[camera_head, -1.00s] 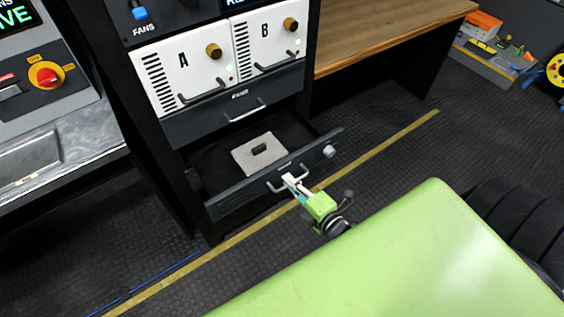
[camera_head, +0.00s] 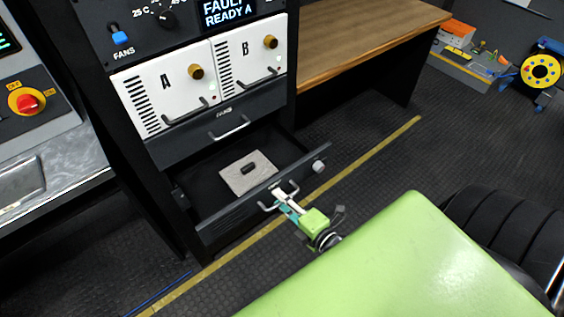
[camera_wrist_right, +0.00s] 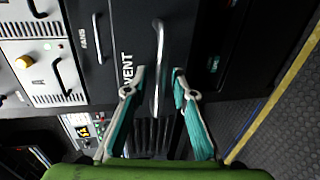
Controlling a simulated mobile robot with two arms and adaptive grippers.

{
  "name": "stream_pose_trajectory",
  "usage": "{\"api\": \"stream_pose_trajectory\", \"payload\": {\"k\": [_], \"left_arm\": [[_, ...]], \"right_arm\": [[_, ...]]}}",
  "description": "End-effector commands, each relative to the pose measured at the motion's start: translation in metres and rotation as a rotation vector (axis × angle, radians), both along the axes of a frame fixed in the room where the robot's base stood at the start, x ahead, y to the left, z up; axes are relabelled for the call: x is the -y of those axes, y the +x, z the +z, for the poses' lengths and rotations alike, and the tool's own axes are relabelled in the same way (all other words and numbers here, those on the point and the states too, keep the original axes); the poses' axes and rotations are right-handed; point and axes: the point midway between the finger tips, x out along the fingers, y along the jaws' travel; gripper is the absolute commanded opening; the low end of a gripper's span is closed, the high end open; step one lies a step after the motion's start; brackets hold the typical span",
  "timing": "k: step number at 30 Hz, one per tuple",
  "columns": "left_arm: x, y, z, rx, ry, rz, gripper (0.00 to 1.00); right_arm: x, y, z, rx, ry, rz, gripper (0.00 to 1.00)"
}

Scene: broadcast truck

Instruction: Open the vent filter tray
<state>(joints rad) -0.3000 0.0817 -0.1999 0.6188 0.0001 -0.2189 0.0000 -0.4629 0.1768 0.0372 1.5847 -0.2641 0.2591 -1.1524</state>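The vent filter tray (camera_head: 228,214) is a dark drawer low in the rack, pulled out, with a grey filter pad (camera_head: 240,180) and its dark grip lying inside. My right gripper (camera_head: 284,197) is at this handle. In the right wrist view, the handle (camera_wrist_right: 160,50) runs between the two fingertips (camera_wrist_right: 159,80), which stand apart with a gap on each side, beside the word VENT. My left gripper is not in view.
Above the tray is a closed FANS drawer (camera_head: 212,134) with its own handle, then white modules A (camera_head: 163,95) and B (camera_head: 250,60). A wooden bench (camera_head: 360,45) stands to the right. The floor (camera_head: 375,160) in front is clear, with a yellow line.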

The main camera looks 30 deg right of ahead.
Motion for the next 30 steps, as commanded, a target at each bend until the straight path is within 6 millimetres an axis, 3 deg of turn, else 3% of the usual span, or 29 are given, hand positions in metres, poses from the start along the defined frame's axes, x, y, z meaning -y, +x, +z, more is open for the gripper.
{"api": "stream_pose_trajectory", "payload": {"k": [5,15,21,30], "left_arm": [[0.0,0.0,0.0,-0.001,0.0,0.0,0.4],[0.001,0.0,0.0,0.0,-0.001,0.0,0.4],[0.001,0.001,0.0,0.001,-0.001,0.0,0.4],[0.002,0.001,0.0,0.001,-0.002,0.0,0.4]], "right_arm": [[0.001,-0.014,0.002,-0.003,0.0,-0.001,0.25],[0.006,-0.079,0.015,-0.005,0.0,-0.001,0.25],[0.008,-0.107,0.021,-0.002,0.0,0.0,0.25],[0.009,-0.117,0.025,0.0,-0.001,0.0,0.25]]}}
